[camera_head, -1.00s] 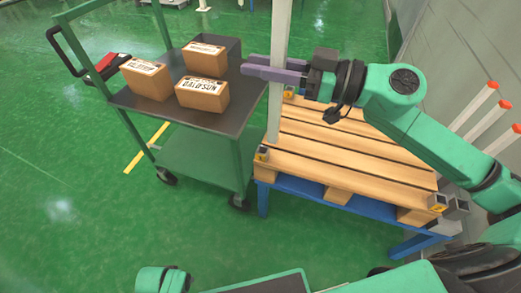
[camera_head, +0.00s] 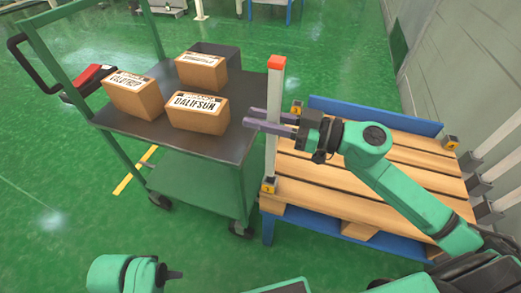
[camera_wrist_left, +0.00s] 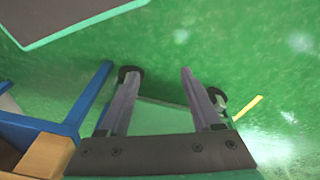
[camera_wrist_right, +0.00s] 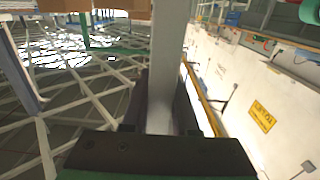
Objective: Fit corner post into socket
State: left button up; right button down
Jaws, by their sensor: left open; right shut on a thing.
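The white corner post (camera_head: 273,125) has a red-orange cap and stands upright in the head view. My right gripper (camera_head: 271,122) is shut on it at mid-height. The post also fills the middle of the right wrist view (camera_wrist_right: 169,60). The post's lower end is at the yellow-marked corner socket (camera_head: 269,185) on the near left corner of the wooden pallet (camera_head: 350,195); whether it is inside the socket I cannot tell. Other sockets show at the far left corner (camera_head: 296,108) and far right corner (camera_head: 450,143). My left gripper (camera_wrist_left: 155,75) is open and empty over the floor.
A green cart (camera_head: 190,185) with a dark top stands left of the pallet, carrying several cartons (camera_head: 198,114) and a red-and-black item (camera_head: 88,84). The pallet rests on a blue stand (camera_head: 268,229). More white posts (camera_head: 497,140) stand at the right edge. Green floor is open in front.

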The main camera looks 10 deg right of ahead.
notch_tip(320, 180, down, 7)
jog(key=b, duration=0.2)
jog(key=shift+r, duration=0.2)
jog(key=c, duration=0.7)
grip_release()
pick_arm(q)
jog(key=w+d+f+t+h, duration=0.2)
jog(key=w+d+t, duration=0.1)
jog(key=d, duration=0.2)
jog(key=shift+w+m, duration=0.2)
jog(key=shift+m, duration=0.1)
jog(key=shift+d, duration=0.1)
pick_arm(e)
jog(key=shift+s, duration=0.1)
pick_arm(q)
jog(key=s+a+r+g+y+p, duration=0.1)
jog(key=s+a+r+g, duration=0.1)
jog(key=s+a+r, duration=0.1)
jog(key=shift+a+r+g+y, duration=0.3)
jog(key=shift+a+y, duration=0.1)
jog(key=shift+a, duration=0.25)
pick_arm(e)
jog(key=v, duration=1.2)
